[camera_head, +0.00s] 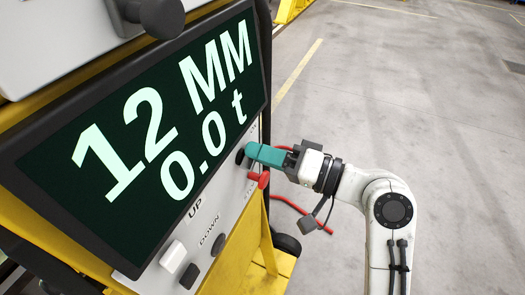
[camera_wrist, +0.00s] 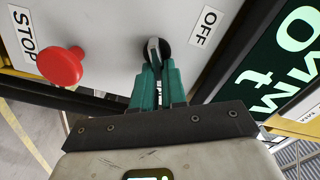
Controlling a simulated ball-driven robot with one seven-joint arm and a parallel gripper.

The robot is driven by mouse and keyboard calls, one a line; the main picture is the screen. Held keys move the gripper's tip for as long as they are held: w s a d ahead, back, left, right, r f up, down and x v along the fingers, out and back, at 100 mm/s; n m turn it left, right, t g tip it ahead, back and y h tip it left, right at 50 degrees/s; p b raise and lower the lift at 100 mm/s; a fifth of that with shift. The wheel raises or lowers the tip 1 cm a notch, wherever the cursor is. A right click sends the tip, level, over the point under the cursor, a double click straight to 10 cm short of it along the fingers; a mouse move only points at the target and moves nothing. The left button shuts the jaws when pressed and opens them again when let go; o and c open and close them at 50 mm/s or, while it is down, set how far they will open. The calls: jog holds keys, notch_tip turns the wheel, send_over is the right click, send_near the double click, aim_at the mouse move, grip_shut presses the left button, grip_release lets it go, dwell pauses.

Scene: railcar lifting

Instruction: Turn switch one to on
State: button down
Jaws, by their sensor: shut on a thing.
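A switch (camera_wrist: 153,48) with a black round base and a grey lever sits on the grey panel, beside a label reading OFF (camera_wrist: 203,27). My gripper (camera_wrist: 154,68) has teal fingers closed around the lever. In the head view my gripper (camera_head: 254,153) reaches the panel from the right, and the switch (camera_head: 240,156) shows as a dark knob at its fingertips. The fingers partly hide the lever. I see no number on the switch and no ON label.
A red stop button (camera_wrist: 60,66) beside a STOP label (camera_wrist: 23,36) sits close to the switch. The display (camera_head: 140,130) reads 12 MM and 0.0 t. UP button (camera_head: 173,256) and DOWN button (camera_head: 189,276) are lower on the panel. The floor on the right is clear.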

jog(key=shift+w+r, duration=0.1)
jog(key=c, duration=1.2)
grip_release()
jog(key=b+v, duration=0.3)
jog(key=v, duration=0.7)
jog(key=shift+d, duration=0.4)
jog(key=s+d+f+m+h, duration=0.1)
jog(key=s+d+f+h, duration=0.15)
jog(key=f, duration=0.45)
jog(key=s+d+f+m+h, duration=0.1)
jog(key=s+d+f+h, duration=0.2)
jog(key=f, duration=0.5)
jog(key=s+d+f+m+h, duration=0.1)
jog(key=d+f+h, duration=0.25)
jog(key=f, duration=0.35)
jog(key=s+d+f+g+h, duration=0.1)
jog(key=s+d+f+h, duration=0.1)
jog(key=s, duration=0.4)
jog(key=s+d+f+g+h, duration=0.2)
jog(key=s+d+f+h, duration=0.1)
jog(key=s+d+f, duration=0.2)
jog(key=s+d+f+g+h, duration=0.2)
jog(key=s+d+f+h, duration=0.1)
jog(key=s, duration=0.4)
jog(key=shift+s+d+f+n, duration=0.1)
jog(key=shift+d+f+n, duration=0.2)
jog(key=shift+d, duration=0.2)
